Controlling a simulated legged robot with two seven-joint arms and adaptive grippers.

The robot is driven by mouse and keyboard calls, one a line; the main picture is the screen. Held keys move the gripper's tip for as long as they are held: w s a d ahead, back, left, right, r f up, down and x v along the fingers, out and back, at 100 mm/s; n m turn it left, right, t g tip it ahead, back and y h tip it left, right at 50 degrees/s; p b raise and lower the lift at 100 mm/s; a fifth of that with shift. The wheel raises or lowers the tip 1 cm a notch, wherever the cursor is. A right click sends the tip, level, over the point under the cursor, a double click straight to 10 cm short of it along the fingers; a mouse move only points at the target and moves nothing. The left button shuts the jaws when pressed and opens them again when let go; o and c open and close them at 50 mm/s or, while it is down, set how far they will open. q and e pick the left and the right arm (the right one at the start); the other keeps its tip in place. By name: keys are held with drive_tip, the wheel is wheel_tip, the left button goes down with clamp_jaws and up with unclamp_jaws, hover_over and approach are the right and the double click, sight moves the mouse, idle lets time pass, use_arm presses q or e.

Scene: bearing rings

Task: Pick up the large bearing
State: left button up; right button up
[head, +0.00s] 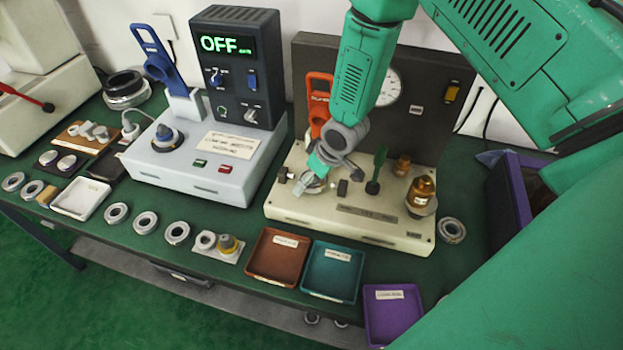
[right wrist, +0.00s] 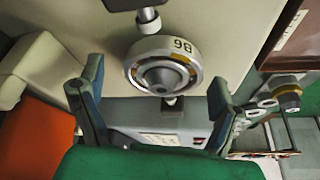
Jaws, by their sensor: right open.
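A thick metal bearing ring (right wrist: 164,65) with a dark centre and a two-digit marking sits on the cream test machine in the right wrist view. In the head view, the same bearing (head: 313,181) is partly hidden by my right gripper (head: 330,160), which reaches down to it from above. The right wrist view shows my right gripper (right wrist: 152,100) open, one finger on each side of the bearing. Clear gaps show between the fingers and the ring. My left gripper is not in view.
The cream machine (head: 350,220) carries a gauge panel, an orange handle (head: 319,105), a green lever and a brass part (head: 421,192). Brown (head: 276,256), teal (head: 332,270) and purple (head: 393,314) trays line the front edge. A grey control box (head: 195,165) stands left, with several rings ahead.

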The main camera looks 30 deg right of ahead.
drive_tip(key=shift+s+r, duration=0.1)
drive_tip(key=shift+r, duration=0.05)
drive_tip(key=shift+c, duration=0.9)
drive_tip(key=c, duration=1.5)
drive_tip(key=shift+c, duration=0.2)
